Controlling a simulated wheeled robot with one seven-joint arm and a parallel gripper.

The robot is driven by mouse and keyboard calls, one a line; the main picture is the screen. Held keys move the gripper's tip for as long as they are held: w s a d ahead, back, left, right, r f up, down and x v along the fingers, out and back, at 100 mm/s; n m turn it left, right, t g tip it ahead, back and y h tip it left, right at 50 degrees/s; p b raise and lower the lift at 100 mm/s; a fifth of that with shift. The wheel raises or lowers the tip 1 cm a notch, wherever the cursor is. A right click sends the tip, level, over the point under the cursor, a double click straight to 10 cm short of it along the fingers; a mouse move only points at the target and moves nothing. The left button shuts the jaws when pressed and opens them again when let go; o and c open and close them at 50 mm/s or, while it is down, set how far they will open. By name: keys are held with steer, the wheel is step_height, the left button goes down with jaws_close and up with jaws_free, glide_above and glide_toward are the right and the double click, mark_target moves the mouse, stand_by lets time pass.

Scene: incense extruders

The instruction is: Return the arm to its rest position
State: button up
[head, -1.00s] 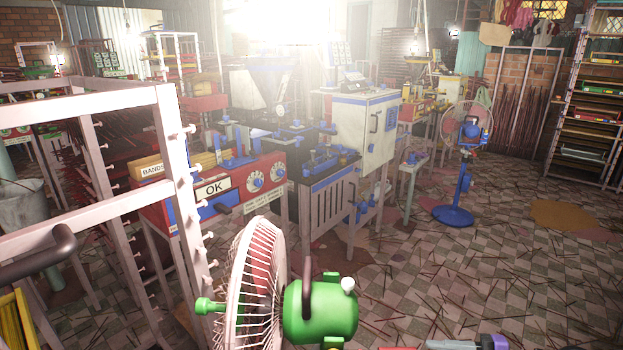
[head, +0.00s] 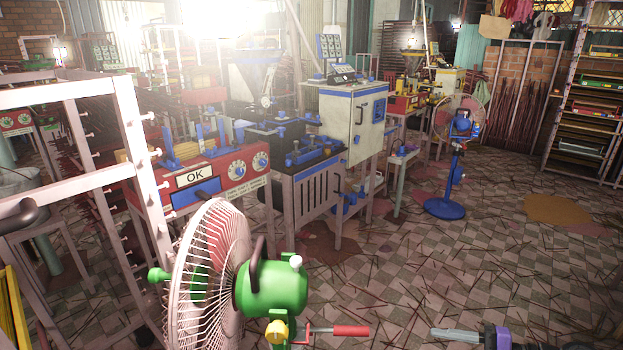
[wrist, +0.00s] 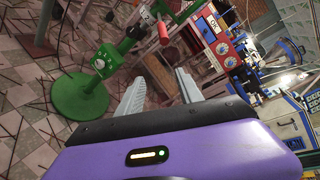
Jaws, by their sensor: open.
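My gripper (wrist: 160,88) shows in the wrist view, with its two grey fingers apart and nothing between them. Its purple body (wrist: 180,150) fills the bottom of that view. In the head view only a grey finger (head: 455,335) and a bit of purple (head: 497,338) show at the bottom edge, right of the green fan. The rest of the arm is out of frame. The gripper is in the air over the floor, touching nothing that I can see.
A green fan (head: 270,290) with a red crank handle (head: 350,331) stands close in front. A pale rack (head: 135,150) is at left. A red OK machine (head: 225,180) and white cabinet (head: 355,120) stand behind.

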steer(key=w+d+f+m+t+h, duration=0.1)
steer(key=w+d+f+t+h, duration=0.15)
steer(key=d+h, duration=0.25)
steer(key=w+d+f+t+h, duration=0.1)
steer(key=d+f+t+h, duration=0.15)
steer(key=d+h, duration=0.2)
steer(key=s+d+f+n+t+h, duration=0.1)
steer(key=s+f+n+h, duration=0.15)
steer(key=s+h, duration=0.7)
steer(key=s+a+r+n+t+y, duration=0.1)
steer(key=s+a+r+n, duration=0.2)
steer(key=s+a+r, duration=0.45)
steer(key=s+a+r+n+t+y, duration=0.2)
steer(key=s+a+r+n, duration=0.15)
steer(key=s, duration=0.75)
steer(key=s+a+r+n+t+y, duration=0.1)
steer(key=s+a+r+n, duration=0.1)
steer(key=s+a+r, duration=0.6)
steer(key=s+f+g+y, duration=0.1)
steer(key=s+f+g, duration=0.15)
steer(key=s, duration=0.75)
step_height(320, 180, up, 13)
steer(key=p, duration=1.4)
steer(key=shift+w+r+n+t, duration=0.15)
steer(key=shift+w+n+t, duration=0.2)
steer(key=shift+w+n, duration=0.05)
